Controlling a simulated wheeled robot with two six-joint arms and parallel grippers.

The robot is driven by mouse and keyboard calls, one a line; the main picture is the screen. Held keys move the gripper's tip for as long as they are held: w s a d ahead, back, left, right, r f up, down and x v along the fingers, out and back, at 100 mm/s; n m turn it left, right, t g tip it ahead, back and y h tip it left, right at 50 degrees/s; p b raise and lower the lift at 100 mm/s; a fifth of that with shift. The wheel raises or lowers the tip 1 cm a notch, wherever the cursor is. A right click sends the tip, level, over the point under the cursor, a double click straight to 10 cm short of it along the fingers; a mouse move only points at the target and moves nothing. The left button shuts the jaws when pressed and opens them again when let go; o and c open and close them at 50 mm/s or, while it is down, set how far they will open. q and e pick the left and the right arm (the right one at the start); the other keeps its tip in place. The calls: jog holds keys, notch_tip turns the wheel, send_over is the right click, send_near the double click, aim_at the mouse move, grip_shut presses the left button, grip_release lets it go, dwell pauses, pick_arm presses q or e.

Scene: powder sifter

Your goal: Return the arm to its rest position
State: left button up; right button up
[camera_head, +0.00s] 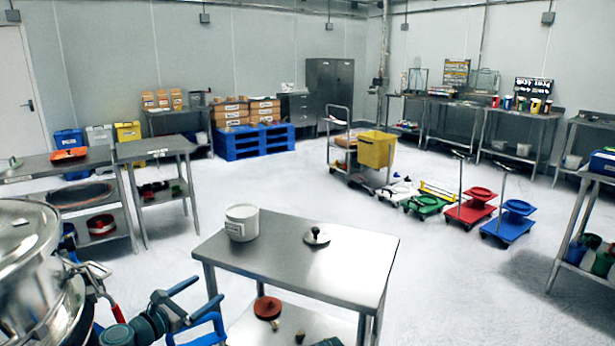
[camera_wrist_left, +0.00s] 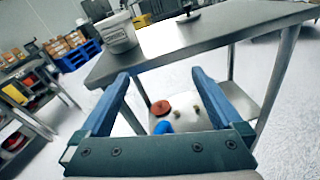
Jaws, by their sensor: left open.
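My left gripper (camera_head: 210,288) is open and empty, near the left front corner of the steel table (camera_head: 300,258). In the left wrist view its two blue fingers (camera_wrist_left: 160,76) are spread wide, with the table edge and lower shelf beyond them. A white tub (camera_head: 241,223) stands on the table near its back left corner. A round metal lid with a dark knob (camera_head: 316,237) lies to the right of the tub. The steel sifter (camera_head: 25,262) stands at the left edge, partly cut off. My right gripper cannot be made out.
The table's lower shelf holds a reddish-brown round piece (camera_head: 267,308) and small brown pieces. A bright blue curved part (camera_head: 200,328) shows below my left gripper. Side tables (camera_head: 155,148) stand at the left. Coloured dollies (camera_head: 470,210) stand on the floor at the right.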

pick_arm(q)
jog(key=s+d+f+m+g+y, duration=0.1)
jog(key=s+d+f+m+g, duration=0.5)
jog(key=d+f+m+g, duration=0.6)
jog(key=s+a+f+m+g+y, duration=0.25)
jog(key=s+f+m+y, duration=0.55)
jog(key=m, duration=0.8)
jog(key=s+d+r+m+p, duration=0.1)
jog(key=s+d+r+p, duration=0.1)
jog(key=r+p, duration=0.4)
jog(key=s+d+r+m+p, duration=0.1)
jog(key=s+d+r+p, duration=0.1)
jog(key=d+r+p, duration=0.3)
jog(key=s+d+r+m+p, duration=0.1)
jog(key=s+d+r+p, duration=0.1)
jog(key=r+p, duration=0.7)
jog(key=shift+s+d+r+m, duration=0.3)
jog(key=shift+d+r, duration=0.2)
jog(key=shift+d, duration=0.35)
jog(key=shift+c, duration=0.3)
